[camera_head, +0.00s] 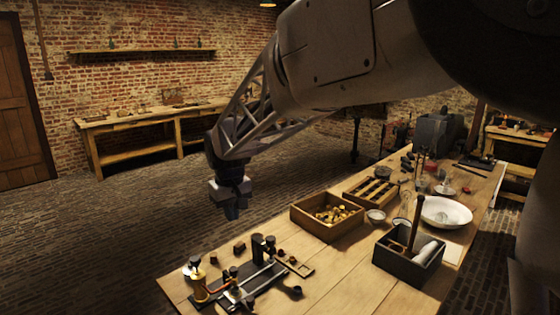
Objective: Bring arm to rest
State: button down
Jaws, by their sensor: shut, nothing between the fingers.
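My arm reaches in from the upper right and narrows to a lattice link. My gripper (232,211) hangs at its end, pointing down, with its fingers together and nothing between them. It shows against the brick floor, to the left of the wooden workbench (345,268) and apart from everything on it.
On the workbench are a black apparatus with brass parts (262,280), a wooden box of brass pieces (312,226), a dark box holding rods (398,270) and a white dish (446,211). Brick floor (90,240) lies clear at left. A wooden side bench (140,124) stands behind.

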jog(key=s+d+r+m+t, duration=0.1)
jog(key=s+d+r+m, duration=0.1)
jog(key=s+d, duration=0.65)
jog(key=s+d+r+m, duration=0.2)
jog(key=s+d, duration=0.4)
jog(key=d, duration=0.6)
jog(key=s+d+f+m, duration=0.1)
jog(key=s+d+f, duration=0.1)
jog(key=s+d, duration=0.3)
jog(key=s+d+f+m+t, duration=0.1)
jog(key=s+d, duration=0.4)
jog(key=s, duration=0.9)
notch_tip(320, 180, down, 2)
jog(key=shift+d+f+m, duration=0.15)
jog(key=shift+d+m, duration=0.25)
jog(key=shift+m, duration=0.2)
jog(key=shift+s, duration=0.1)
